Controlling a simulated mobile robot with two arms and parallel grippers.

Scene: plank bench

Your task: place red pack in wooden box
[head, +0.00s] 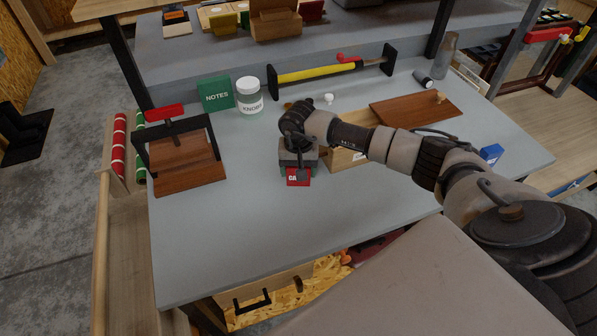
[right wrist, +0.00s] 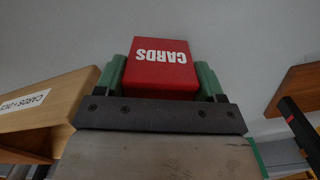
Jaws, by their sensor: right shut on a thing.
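The red pack (head: 298,178), with white lettering, is at the middle of the bench in the head view. In the right wrist view the red pack (right wrist: 160,68) reads CARDS and sits between two green fingers. My right gripper (head: 299,169) is shut on it, pointing down; I cannot tell whether the pack touches the bench. The wooden box (head: 344,161) stands just right of the gripper, partly hidden behind my right arm. The box (right wrist: 82,97) also shows at the left in the right wrist view, with a white label. My left gripper is not in view.
A green NOTES box (head: 216,95) and a white-lidded jar (head: 249,97) stand behind to the left. A wooden frame with a red handle (head: 185,160) is at left. A brown board with a knob (head: 410,112) and a blue pack (head: 491,153) are at right. The front bench is clear.

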